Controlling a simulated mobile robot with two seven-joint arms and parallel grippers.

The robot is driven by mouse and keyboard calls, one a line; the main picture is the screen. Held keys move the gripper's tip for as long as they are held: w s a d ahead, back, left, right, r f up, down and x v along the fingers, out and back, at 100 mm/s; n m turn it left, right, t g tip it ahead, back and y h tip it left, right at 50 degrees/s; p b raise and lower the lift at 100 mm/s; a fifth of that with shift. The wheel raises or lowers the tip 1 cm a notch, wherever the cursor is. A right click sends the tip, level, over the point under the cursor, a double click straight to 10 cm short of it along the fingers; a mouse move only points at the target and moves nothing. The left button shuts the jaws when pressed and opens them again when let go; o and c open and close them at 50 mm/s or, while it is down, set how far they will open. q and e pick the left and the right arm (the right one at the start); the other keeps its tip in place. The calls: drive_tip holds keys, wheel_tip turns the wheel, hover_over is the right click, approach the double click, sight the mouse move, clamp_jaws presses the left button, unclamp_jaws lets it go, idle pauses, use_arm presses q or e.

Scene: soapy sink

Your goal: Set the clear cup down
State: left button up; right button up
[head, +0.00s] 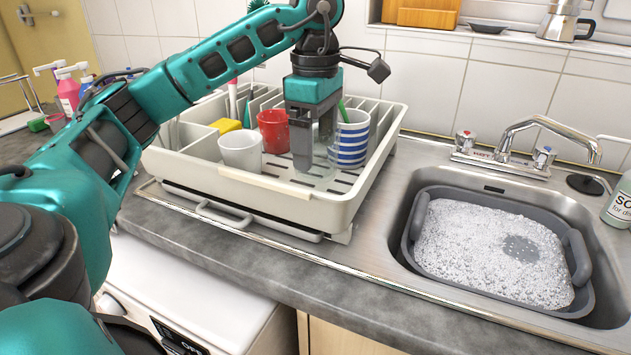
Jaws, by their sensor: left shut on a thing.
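My left gripper (315,148) points straight down over the right part of the dish rack (285,203). It is shut on the clear cup (322,157), which shows only faintly between and beside the fingers. The cup is low inside the rack, between a red cup (272,130) and a blue-and-white striped cup (349,140). I cannot tell whether its base touches the rack floor. My right gripper is out of view.
A white cup (241,150) stands at the rack's front left, near a yellow sponge (225,125). To the right, the sink holds a grey basin (412,226) of foamy water under the tap (535,125). Soap bottles (68,92) stand at the far left.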

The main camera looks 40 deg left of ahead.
sight(315, 165)
use_arm(q)
drive_tip(key=shift+f, duration=0.65)
drive_tip(key=shift+f+b, duration=0.45)
drive_tip(key=shift+f, duration=1.1)
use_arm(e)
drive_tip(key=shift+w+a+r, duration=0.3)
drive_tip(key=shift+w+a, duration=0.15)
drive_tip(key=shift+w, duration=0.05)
use_arm(q)
drive_tip(key=shift+f, duration=0.15)
drive_tip(key=o, duration=1)
drive_tip(key=shift+c, duration=0.2)
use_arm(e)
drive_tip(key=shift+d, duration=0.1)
